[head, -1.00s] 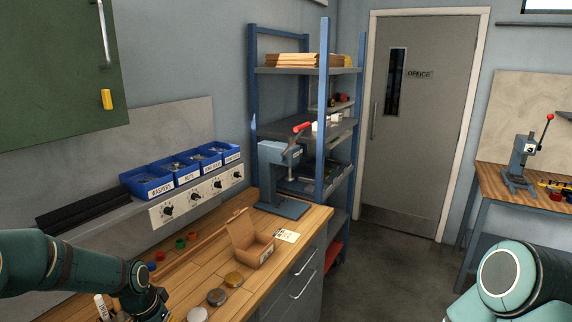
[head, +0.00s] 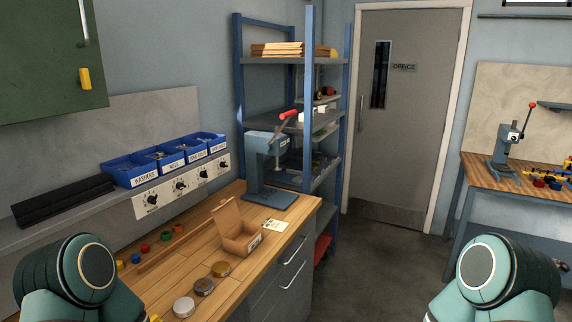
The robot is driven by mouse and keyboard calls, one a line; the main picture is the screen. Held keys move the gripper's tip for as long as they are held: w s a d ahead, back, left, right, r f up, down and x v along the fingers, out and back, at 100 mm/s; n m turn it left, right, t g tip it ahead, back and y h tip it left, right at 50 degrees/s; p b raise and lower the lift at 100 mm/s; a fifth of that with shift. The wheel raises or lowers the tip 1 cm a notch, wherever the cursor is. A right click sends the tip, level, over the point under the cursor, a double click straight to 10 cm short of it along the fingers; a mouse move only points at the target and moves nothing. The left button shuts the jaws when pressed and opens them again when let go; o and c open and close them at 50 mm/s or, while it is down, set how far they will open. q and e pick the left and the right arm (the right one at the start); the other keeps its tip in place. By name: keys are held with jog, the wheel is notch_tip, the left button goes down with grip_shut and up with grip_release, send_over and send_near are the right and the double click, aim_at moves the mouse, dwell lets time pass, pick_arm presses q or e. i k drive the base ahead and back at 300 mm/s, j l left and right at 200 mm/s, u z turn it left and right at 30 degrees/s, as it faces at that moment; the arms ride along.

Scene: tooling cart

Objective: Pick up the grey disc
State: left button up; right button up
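The grey disc (head: 183,306) lies flat on the wooden workbench (head: 187,238) near the bottom edge of the head view. A dark-topped disc (head: 203,286) and a gold-brown disc (head: 221,268) lie beyond it in a slanting row, with small gaps between them. Neither of my grippers shows. Only a rounded link of my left arm is at lower left and one of my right arm at lower right.
An open cardboard box (head: 240,243) stands beyond the discs, with a card (head: 277,225) beside it and an arbor press (head: 268,170) behind. Several small coloured rings (head: 146,248) lie at the left. Blue bins (head: 131,170) sit on a ledge above.

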aim_at(204, 286)
jog(key=i+l, duration=0.65)
jog(key=i+l+u, duration=0.2)
jog(key=l+u, duration=0.15)
jog(key=i+l+u, duration=0.15)
jog(key=l+u, duration=0.25)
